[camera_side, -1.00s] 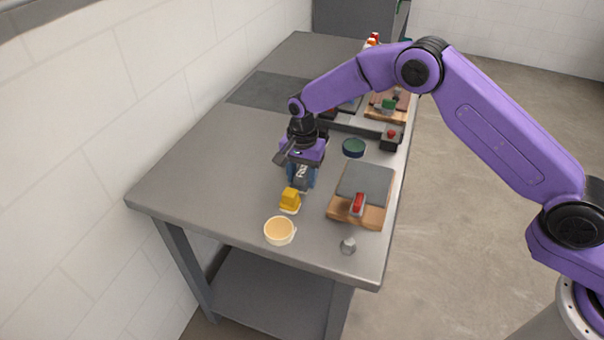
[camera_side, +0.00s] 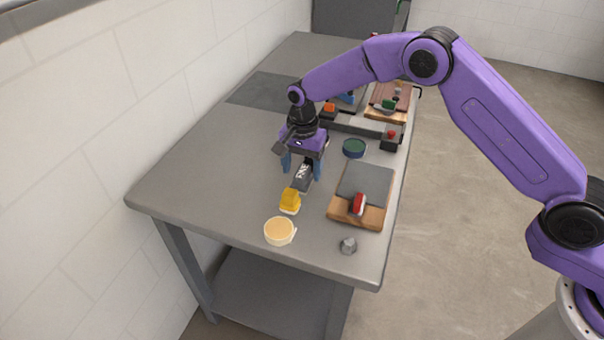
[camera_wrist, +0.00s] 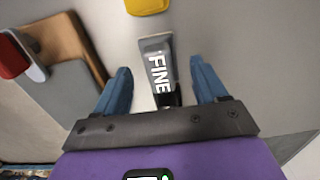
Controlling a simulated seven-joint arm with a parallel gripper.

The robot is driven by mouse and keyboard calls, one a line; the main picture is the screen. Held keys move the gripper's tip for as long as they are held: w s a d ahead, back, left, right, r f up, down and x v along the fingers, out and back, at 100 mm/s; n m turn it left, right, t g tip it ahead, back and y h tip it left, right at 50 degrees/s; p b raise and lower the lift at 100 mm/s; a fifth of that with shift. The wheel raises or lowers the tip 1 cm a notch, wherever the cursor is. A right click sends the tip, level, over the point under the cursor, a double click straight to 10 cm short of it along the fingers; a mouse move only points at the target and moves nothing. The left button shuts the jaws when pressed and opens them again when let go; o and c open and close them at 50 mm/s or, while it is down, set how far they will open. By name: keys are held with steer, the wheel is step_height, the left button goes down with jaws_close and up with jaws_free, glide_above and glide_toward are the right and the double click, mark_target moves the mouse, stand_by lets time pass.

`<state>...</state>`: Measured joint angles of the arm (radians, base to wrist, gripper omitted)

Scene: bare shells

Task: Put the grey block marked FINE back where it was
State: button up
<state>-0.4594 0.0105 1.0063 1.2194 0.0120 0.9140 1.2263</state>
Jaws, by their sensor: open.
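The grey block marked FINE (camera_side: 303,177) stands on the grey table behind the yellow block. In the wrist view the block (camera_wrist: 158,72) shows its white FINE lettering between my fingers, with a gap on each side. My gripper (camera_side: 302,168) is open above and around the block; its blue fingers also show in the wrist view (camera_wrist: 161,88). The fingers do not appear to touch the block. The block's lower end is partly hidden by the gripper body in the wrist view.
A yellow block (camera_side: 290,201) and a cream round bowl (camera_side: 279,231) stand in front of the grey block. Table to the left is clear.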

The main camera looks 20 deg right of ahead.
mark_target(303, 173)
step_height(303, 173, up, 9)
steer(key=shift+r, duration=0.15)
stand_by(0.4)
steer(key=s+d+r+n, duration=0.4)
steer(key=s+n, duration=0.2)
steer(key=s, duration=0.4)
steer(key=s+d+r+n, duration=0.35)
steer(key=s+n, duration=0.25)
steer(key=s, duration=0.4)
steer(key=s+d+n, duration=0.4)
steer(key=s+d, duration=0.3)
steer(key=s, duration=0.3)
steer(key=s+d+f+n, duration=0.1)
steer(key=s+d+n, duration=0.4)
steer(key=s+d, duration=0.2)
steer(key=s, duration=0.2)
steer(key=shift+s+d+n, duration=0.3)
steer(key=shift+s, duration=0.1)
